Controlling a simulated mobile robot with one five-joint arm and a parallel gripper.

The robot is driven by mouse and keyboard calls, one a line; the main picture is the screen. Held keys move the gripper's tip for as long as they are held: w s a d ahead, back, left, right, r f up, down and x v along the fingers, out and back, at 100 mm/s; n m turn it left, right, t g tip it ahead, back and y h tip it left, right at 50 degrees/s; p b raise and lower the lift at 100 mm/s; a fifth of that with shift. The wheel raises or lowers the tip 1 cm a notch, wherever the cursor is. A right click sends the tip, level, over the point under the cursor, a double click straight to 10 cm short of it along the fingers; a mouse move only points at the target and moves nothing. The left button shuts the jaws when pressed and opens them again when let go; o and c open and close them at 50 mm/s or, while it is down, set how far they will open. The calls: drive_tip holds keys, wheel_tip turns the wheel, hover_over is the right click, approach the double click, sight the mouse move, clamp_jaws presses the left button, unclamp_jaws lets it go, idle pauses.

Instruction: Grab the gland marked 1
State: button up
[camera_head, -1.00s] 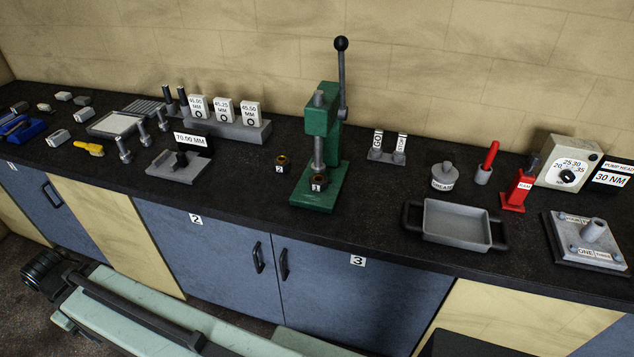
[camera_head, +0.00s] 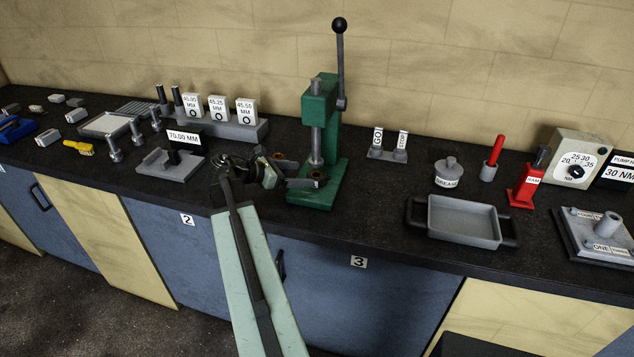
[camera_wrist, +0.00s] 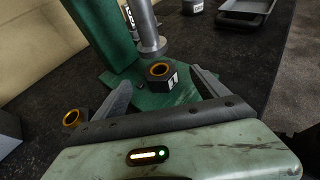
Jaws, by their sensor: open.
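The gland marked 1 (camera_wrist: 158,74) is a dark ring with an orange-brown bore. It stands on the green base of the press (camera_wrist: 182,97), beneath the ram (camera_wrist: 148,32). Its label faces right in the wrist view. In the head view gland 1 (camera_head: 319,177) shows just right of my gripper (camera_head: 298,173). My gripper (camera_wrist: 161,80) is open, with one finger to each side of gland 1 in the wrist view; I see no contact. A second, similar gland (camera_wrist: 75,118) stands on the bench outside the left finger.
The press column and lever (camera_head: 341,65) rise behind gland 1. The 70.00 MM block stand (camera_head: 166,163) lies left of my gripper. Bench between press and tray is clear.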

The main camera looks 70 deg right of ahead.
sight(320, 174)
drive_tip(key=b+x, duration=0.2)
drive_tip(key=x, duration=0.5)
drive_tip(key=shift+d+f, duration=0.2)
clamp_jaws()
